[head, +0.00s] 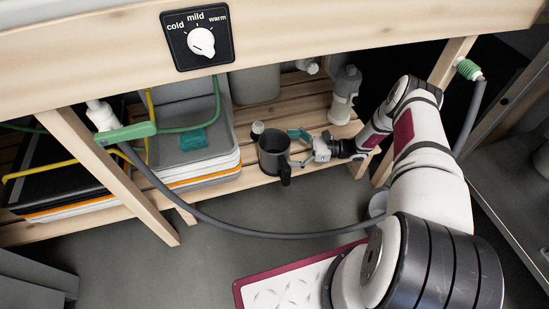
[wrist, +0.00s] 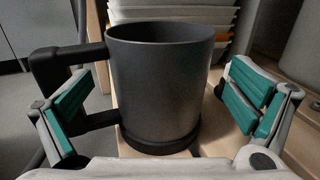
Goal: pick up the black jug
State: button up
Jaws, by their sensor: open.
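The black jug (head: 273,152) stands upright on the lower wooden shelf, near its front edge. Its handle points toward the front in the head view. In the wrist view the jug (wrist: 160,85) fills the middle, with its handle (wrist: 55,75) on the left. My gripper (head: 298,147) is just right of the jug, low beside the shelf. It is open, with its green-padded fingers (wrist: 160,105) on either side of the jug. The left finger overlaps the handle in the picture; I cannot tell whether they touch.
Stacked trays (head: 188,160) stand left of the jug. A small white-capped bottle (head: 257,129) is close behind it. A grey container (head: 255,84) and a white bottle (head: 345,95) stand farther back. A grey hose (head: 250,234) hangs in front of the shelf. A dial panel (head: 197,36) is above.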

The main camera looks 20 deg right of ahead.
aim_at(274, 147)
jog(key=b+x, duration=0.1)
jog(key=x, duration=0.4)
jog(key=shift+a, duration=0.2)
jog(key=shift+c, duration=0.6)
jog(key=c, duration=1.3)
